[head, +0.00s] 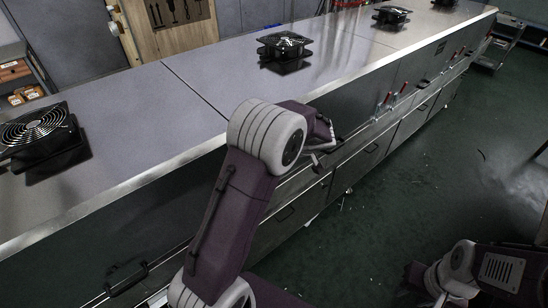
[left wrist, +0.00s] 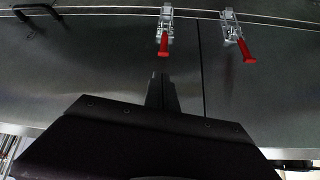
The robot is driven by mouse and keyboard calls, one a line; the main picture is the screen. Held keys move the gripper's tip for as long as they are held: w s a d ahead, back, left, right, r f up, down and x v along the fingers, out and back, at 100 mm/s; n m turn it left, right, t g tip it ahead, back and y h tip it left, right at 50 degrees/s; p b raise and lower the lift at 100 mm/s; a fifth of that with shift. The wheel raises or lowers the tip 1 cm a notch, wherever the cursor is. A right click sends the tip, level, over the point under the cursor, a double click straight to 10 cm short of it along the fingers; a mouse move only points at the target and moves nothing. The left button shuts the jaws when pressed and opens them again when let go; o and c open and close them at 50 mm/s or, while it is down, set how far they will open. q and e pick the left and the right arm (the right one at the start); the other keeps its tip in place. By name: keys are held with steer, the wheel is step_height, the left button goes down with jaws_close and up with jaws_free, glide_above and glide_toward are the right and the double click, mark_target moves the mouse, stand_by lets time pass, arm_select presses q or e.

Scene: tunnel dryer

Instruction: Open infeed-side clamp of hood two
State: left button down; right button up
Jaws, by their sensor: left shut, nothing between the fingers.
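Two toggle clamps with red handles show in the left wrist view, one on each side of a dark panel seam. The left one (left wrist: 165,32) is almost straight ahead of my shut, empty left gripper (left wrist: 161,78), with its red handle just beyond the fingertips and apart from them. The right one (left wrist: 237,38) has its handle pointing down and slightly right. In the head view a pair of red-handled clamps (head: 386,103) sits on the front of the long metal housing (head: 345,110).
Black fans (head: 285,48) stand along the housing's top. Dark bar handles (head: 128,284) stick out from its front; another handle (left wrist: 37,11) shows in the left wrist view. More red-handled clamps (head: 458,54) are farther along. The green floor (head: 430,165) beside the housing is mostly clear.

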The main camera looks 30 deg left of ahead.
arm_select(q)
steer(key=p+x, duration=0.2)
steer(key=x, duration=0.6)
steer(key=shift+a+f, duration=0.1)
steer(key=shift+a, duration=0.1)
steer(key=shift+w+a+f, duration=0.2)
steer(key=shift+f, duration=0.2)
steer(key=shift+s, duration=0.1)
